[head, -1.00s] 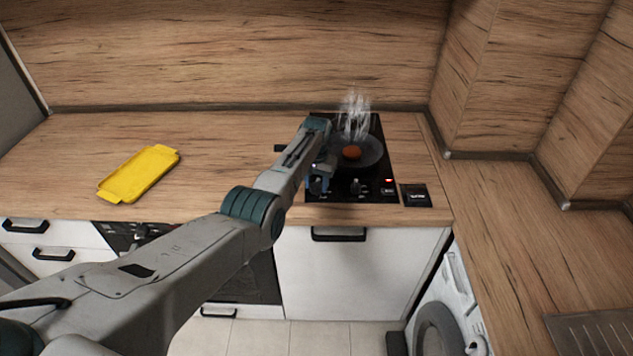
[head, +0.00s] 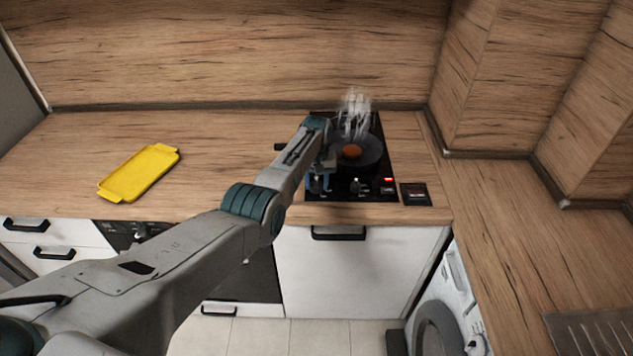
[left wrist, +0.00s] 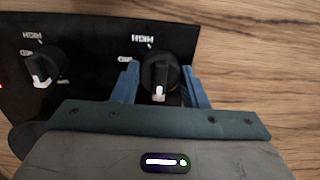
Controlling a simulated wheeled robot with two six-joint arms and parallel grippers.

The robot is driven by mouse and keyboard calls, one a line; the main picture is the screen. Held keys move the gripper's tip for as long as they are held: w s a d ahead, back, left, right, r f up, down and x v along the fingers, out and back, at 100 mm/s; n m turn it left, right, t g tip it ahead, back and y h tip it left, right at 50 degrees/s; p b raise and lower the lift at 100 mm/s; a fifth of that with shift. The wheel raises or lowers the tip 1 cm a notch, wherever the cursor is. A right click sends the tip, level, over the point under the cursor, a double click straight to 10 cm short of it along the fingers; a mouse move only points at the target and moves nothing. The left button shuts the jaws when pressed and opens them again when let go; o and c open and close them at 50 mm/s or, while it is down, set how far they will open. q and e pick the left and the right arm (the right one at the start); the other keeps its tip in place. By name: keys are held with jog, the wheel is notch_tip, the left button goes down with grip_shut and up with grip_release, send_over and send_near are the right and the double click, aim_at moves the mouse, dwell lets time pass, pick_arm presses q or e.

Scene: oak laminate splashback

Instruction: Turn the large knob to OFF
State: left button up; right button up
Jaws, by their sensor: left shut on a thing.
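The black hob (head: 345,197) has two dark knobs at its front. My left gripper (left wrist: 163,88) reaches down over the left one in the head view, and its blue fingers are shut on the sides of this knob (left wrist: 160,68). The knob's white pointer faces the gripper body in the left wrist view, away from the HIGH label. An OFF mark is not readable. My right gripper is not in view.
A dark pan (head: 372,154) with an orange-brown item (head: 352,151) steams behind the gripper. A red light (head: 388,181) glows at the hob's front right, beside a small black panel (head: 414,194). A yellow tray (head: 140,174) lies left on the open counter.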

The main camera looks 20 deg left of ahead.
aim_at(316, 181)
pick_arm(q)
jog(key=shift+r, duration=0.15)
jog(key=o, duration=1)
jog(key=shift+c, duration=0.2)
notch_tip(316, 181, up, 11)
jog(key=b, duration=0.2)
jog(key=shift+f, duration=0.25)
